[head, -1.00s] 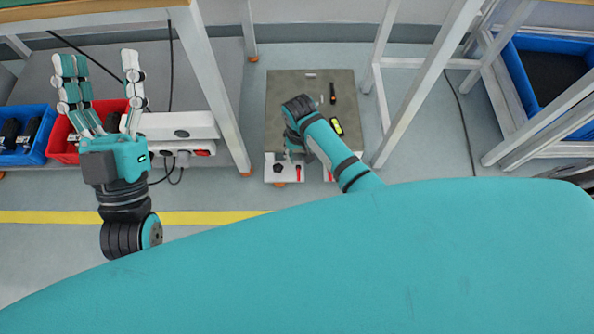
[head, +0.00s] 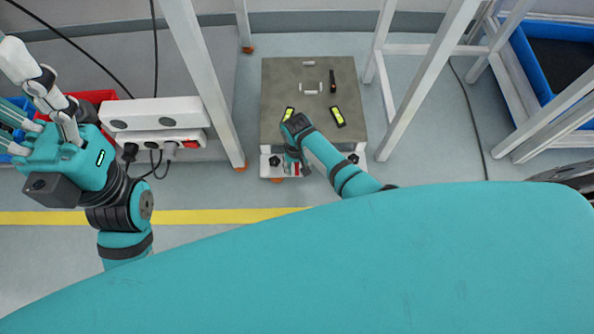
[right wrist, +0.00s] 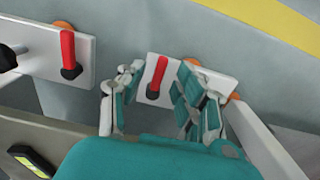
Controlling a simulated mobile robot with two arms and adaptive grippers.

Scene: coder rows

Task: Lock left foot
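The grey-topped cart (head: 309,90) stands on the floor in the head view, with white foot plates along its near edge. The left foot plate (head: 268,170) has a black knob, an orange foot and a red lever (head: 297,170). My right gripper (head: 292,160) is over this left foot, partly hidden by its own arm. In the right wrist view my right gripper (right wrist: 158,95) is open, fingers either side of a red lever (right wrist: 157,73) with visible gaps. The other foot's red lever (right wrist: 68,50) is at left there. My left gripper (head: 18,98) is open and empty at the left edge.
A screwdriver (head: 332,81), small pale cylinders and two black-and-yellow items (head: 338,117) are on the cart top. White table legs stand on both sides. A power strip (head: 155,113) and a red bin (head: 95,97) are at left, a blue bin (head: 530,60) at right.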

